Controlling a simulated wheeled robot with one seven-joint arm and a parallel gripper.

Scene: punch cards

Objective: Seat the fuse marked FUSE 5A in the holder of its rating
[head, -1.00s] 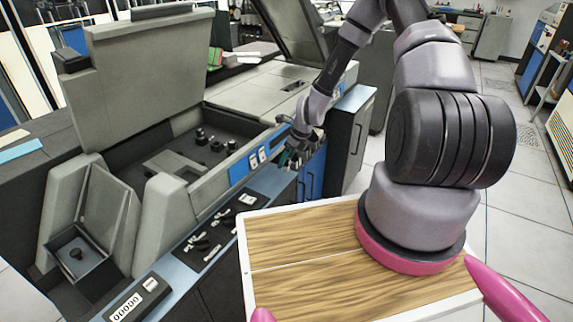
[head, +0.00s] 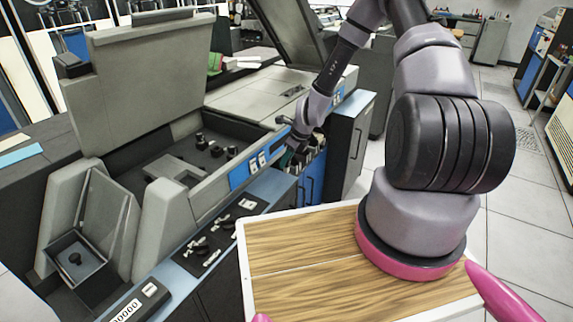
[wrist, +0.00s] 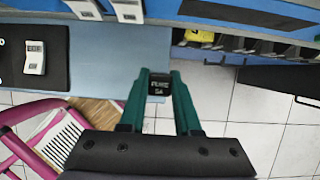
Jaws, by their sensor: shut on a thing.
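In the wrist view my gripper (wrist: 158,84) has green fingers shut on a small dark block, the fuse (wrist: 158,88). White lettering on it reads FUSE 5A. The fuse is held over the edge of a light blue ledge, with floor tiles below. In the head view my gripper (head: 290,157) is at the front of the machine's right end, and the fuse cannot be made out. A row of dark slots with pale fronts (wrist: 250,46) lies ahead and to the right in the wrist view. I cannot read any holder's rating.
A yellow tag (wrist: 199,34) sits at the left end of the row. A blue panel (wrist: 250,12) runs above it. White switches on a black plate (wrist: 35,58) lie to the left. An open grey lid (head: 150,75) stands on the machine. Open floor (head: 500,210) lies right.

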